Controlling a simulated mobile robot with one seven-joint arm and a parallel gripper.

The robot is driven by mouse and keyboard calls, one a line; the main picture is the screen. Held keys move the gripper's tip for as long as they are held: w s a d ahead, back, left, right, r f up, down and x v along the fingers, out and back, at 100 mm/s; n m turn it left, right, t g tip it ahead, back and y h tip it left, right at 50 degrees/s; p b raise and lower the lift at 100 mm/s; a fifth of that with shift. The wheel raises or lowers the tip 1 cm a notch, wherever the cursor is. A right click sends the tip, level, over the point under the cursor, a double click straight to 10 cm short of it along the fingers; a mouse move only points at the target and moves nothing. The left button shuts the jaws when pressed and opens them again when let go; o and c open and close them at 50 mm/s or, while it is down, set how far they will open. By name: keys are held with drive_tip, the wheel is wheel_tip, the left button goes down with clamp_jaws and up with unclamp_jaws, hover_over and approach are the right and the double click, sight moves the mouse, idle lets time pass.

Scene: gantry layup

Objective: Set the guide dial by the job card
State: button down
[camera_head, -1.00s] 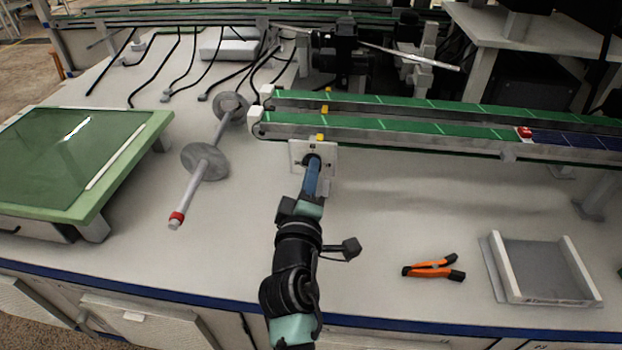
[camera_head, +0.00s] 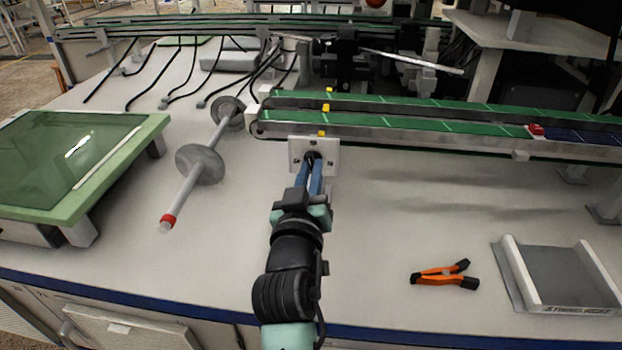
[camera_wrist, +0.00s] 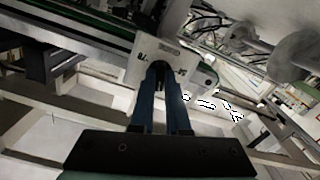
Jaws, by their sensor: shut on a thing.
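The guide dial's white plate (camera_head: 330,162) is fixed to the near side of the green conveyor's left end. In the wrist view, the plate (camera_wrist: 122,72) lies behind the fingertips (camera_wrist: 160,72), with dark marks on either side. I cannot make out a job card in these frames.
The green conveyor (camera_head: 400,122) runs right from the dial, bearing a red item (camera_head: 536,130) and dark blue panels. A grey shaft with discs (camera_head: 200,163) and a green-framed glass table (camera_head: 90,205) lie left. Orange pliers (camera_head: 440,280) and a grey tray (camera_head: 560,275) are right.

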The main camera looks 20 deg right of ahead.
drive_tip(key=shift+f+m+b, duration=0.1)
drive_tip(key=shift+m+b, duration=0.55)
drive_tip(key=shift+m, duration=0.85)
drive_tip(key=c, duration=0.9)
unclamp_jaws()
drive_tip(key=shift+s, duration=0.1)
drive_tip(key=p+v, duration=0.2)
drive_tip(key=v, duration=1.1)
